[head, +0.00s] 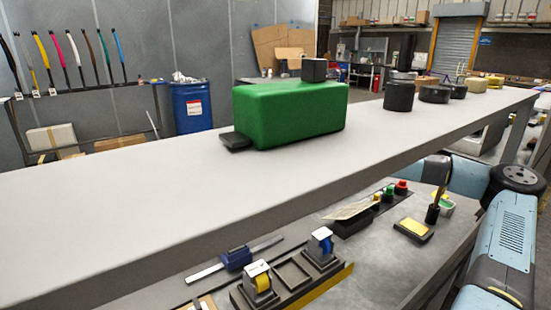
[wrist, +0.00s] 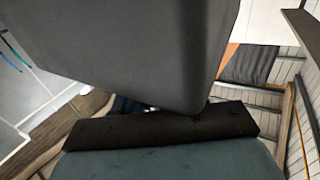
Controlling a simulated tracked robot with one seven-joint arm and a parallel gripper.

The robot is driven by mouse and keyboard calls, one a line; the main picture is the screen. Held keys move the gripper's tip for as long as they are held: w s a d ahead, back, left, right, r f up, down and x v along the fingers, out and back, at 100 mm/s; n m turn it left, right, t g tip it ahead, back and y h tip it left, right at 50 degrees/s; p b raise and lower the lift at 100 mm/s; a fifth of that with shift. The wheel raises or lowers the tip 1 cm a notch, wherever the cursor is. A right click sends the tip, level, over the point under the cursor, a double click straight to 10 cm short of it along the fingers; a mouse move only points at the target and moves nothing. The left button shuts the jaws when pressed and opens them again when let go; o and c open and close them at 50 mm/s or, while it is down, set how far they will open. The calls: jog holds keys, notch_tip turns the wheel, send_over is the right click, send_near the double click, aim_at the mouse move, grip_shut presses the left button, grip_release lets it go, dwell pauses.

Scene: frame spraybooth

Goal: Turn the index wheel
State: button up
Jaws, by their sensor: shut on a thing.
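In the wrist view a large smooth dark grey block (wrist: 150,50) fills the upper middle, very close to the camera. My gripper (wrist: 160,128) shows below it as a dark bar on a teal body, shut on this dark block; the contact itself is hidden. I cannot pick out an index wheel for certain. In the head view a dark round disc with a pale hub (head: 520,177) sits at the right beside my blue-grey arm, and I cannot tell whether it is part of my arm. Several black round pieces, one in front (head: 399,95), stand on the long grey shelf (head: 120,210).
The lower bench holds tape dispensers (head: 260,283), a yellow-topped pad (head: 413,228) and coloured buttons (head: 388,193). A blue drum (head: 191,108) stands behind. The shelf's left part is clear.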

jog(key=shift+g, duration=0.3)
jog(key=shift+c, duration=0.4)
jog(key=shift+n+g, duration=0.4)
jog(key=n+g+h, duration=0.1)
jog(key=g, duration=0.1)
jog(key=n+g, duration=0.2)
jog(key=n+g+h, duration=0.1)
jog(key=g, duration=0.1)
jog(key=shift+s+d+n+g+h, duration=0.1)
jog(key=shift+s+n+g+h, duration=0.2)
jog(key=shift+s+d+n+g+h, duration=0.15)
jog(key=shift+s+n+g+h, duration=0.05)
jog(key=shift+n+g+h, duration=1.15)
jog(key=shift+s+d+n+g+h, duration=0.15)
jog(key=shift+n+g+h, duration=1)
jog(key=shift+g+h, duration=0.3)
jog(key=o, duration=1)
jog(key=v, duration=1.4)
jog(key=shift+f, duration=0.25)
